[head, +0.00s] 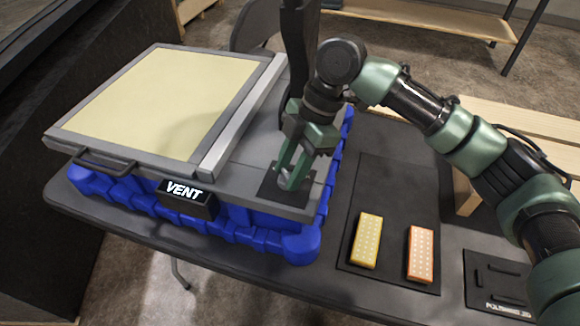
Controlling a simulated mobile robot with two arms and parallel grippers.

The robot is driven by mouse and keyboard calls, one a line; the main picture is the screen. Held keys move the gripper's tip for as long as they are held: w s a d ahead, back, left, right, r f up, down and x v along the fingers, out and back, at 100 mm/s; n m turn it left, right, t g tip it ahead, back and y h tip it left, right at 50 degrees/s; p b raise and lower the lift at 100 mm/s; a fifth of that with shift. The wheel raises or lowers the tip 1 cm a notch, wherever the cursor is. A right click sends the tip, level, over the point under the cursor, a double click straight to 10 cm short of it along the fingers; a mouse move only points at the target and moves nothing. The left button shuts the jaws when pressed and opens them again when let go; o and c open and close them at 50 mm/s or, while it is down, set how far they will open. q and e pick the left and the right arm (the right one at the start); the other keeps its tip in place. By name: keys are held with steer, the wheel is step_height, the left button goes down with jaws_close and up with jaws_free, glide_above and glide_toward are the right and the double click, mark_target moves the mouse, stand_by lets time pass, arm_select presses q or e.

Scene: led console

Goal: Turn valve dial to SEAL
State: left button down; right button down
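The console is a grey-topped case on a blue ribbed base (265,246), with a large cream panel (150,100) on top. A small black display (188,196) on its front face reads VENT in white letters. A dark square plate (269,182) lies on the grey top near the front right corner. My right gripper (288,180) points down at this plate, with its green fingertips at the plate's surface. The valve dial cannot be made out; the fingers cover the middle of the plate. A narrow gap shows between the fingers, but I cannot tell whether they hold anything. My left gripper is out of view.
The console stands on a dark table (230,290). To its right, a yellow block (366,240) and an orange block (421,254) with pale dots lie on a black mat (385,195). A dark slotted plate (497,283) lies at the right. A black handle (103,163) sticks out at front left.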

steer(key=shift+r, duration=0.1)
steer(key=shift+r+m+p, duration=0.1)
steer(key=shift+m+p, duration=0.3)
steer(key=shift+p, duration=0.45)
steer(key=m+t+p, duration=0.1)
steer(key=m+p, duration=0.3)
steer(key=p, duration=0.2)
steer(key=m+t+p, duration=0.2)
steer(key=m+p, duration=0.3)
steer(key=p, duration=0.2)
steer(key=m+t+p, duration=0.2)
steer(key=m+p, duration=0.2)
steer(key=p, duration=0.3)
steer(key=shift+s+a+r+m+h, duration=0.1)
steer(key=shift+s+r+m+h, duration=0.05)
steer(key=shift+s+m+h, duration=0.25)
steer(key=shift+m+t+h+p, duration=0.35)
steer(key=shift+m+p, duration=0.35)
steer(key=shift+m, duration=0.3)
steer(key=shift+f+m+p, duration=0.25)
steer(key=shift+m+p, duration=0.05)
steer(key=shift+m, duration=0.3)
steer(key=shift+t+h, duration=0.25)
steer(key=c, duration=1)
jaws_free()
steer(key=shift+o, duration=0.2)
